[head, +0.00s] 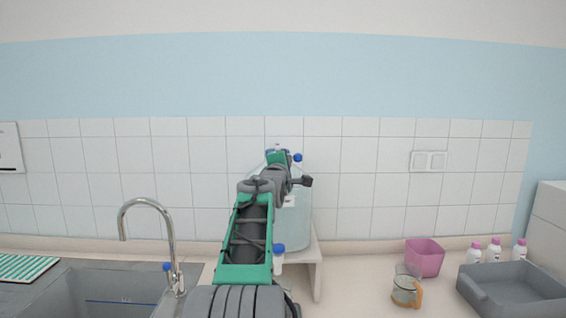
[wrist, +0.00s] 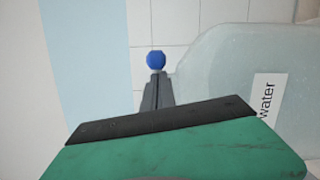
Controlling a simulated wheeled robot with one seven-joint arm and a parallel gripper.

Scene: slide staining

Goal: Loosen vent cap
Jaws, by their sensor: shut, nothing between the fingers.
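A large translucent water container (head: 298,222) stands on a white stand against the tiled wall. In the wrist view its wall (wrist: 225,75) fills the right side, with a "water" label (wrist: 265,110) turned sideways. A round blue cap (head: 297,158) shows at the container's top, just right of my gripper (head: 279,155). In the wrist view, the blue cap (wrist: 156,60) appears right at the tips of my gripper (wrist: 157,74). My gripper is shut and empty; I cannot tell whether it touches the cap. More blue shows behind my gripper, mostly hidden.
A blue-handled tap (head: 279,249) sits low on the container, above the stand (head: 316,262). A sink with a faucet (head: 170,235) is at left. A pink bin (head: 424,258), a small jug (head: 405,291), several pink-capped bottles (head: 494,250) and a grey tray (head: 512,292) are at right.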

